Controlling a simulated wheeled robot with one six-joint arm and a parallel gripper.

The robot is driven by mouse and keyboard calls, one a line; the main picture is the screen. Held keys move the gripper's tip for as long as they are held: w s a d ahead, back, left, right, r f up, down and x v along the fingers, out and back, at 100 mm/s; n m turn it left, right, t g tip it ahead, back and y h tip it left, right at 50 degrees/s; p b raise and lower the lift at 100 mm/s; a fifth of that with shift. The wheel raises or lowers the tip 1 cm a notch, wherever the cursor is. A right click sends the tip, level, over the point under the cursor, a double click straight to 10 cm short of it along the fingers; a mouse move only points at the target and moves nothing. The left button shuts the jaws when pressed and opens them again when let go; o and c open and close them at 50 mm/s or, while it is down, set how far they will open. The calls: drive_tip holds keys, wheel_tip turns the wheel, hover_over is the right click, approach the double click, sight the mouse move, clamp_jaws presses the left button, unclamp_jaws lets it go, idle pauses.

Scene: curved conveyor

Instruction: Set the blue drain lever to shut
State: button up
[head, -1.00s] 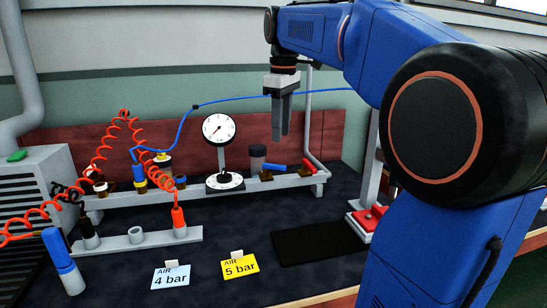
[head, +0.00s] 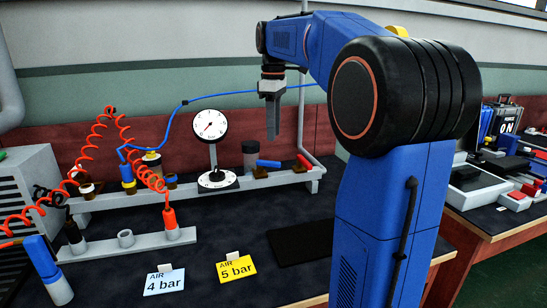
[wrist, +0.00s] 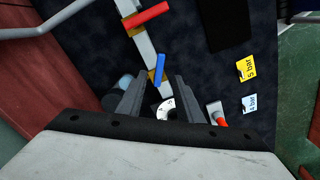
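The blue drain lever (head: 268,163) sits on the grey rail at the back of the bench. In the wrist view the blue lever (wrist: 158,70) lies more along the rail than across it, just beyond my fingertips. My gripper (head: 272,137) points down above the rail, near the blue lever in the picture, and touches nothing that I can see. In the wrist view my gripper (wrist: 157,80) has its two fingers apart with nothing between them.
A red lever (wrist: 148,14) lies across the rail beyond the blue one. A round gauge (head: 210,125) stands over a dial (head: 217,180) left of the gripper. A dark cylinder (head: 249,150) is close behind. Label cards (head: 237,268) and a black mat (head: 300,243) lie in front.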

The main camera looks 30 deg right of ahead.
sight(274, 162)
wheel_tip(274, 162, down, 10)
drive_tip(key=shift+r, duration=0.25)
drive_tip(key=shift+c, duration=0.4)
clamp_jaws()
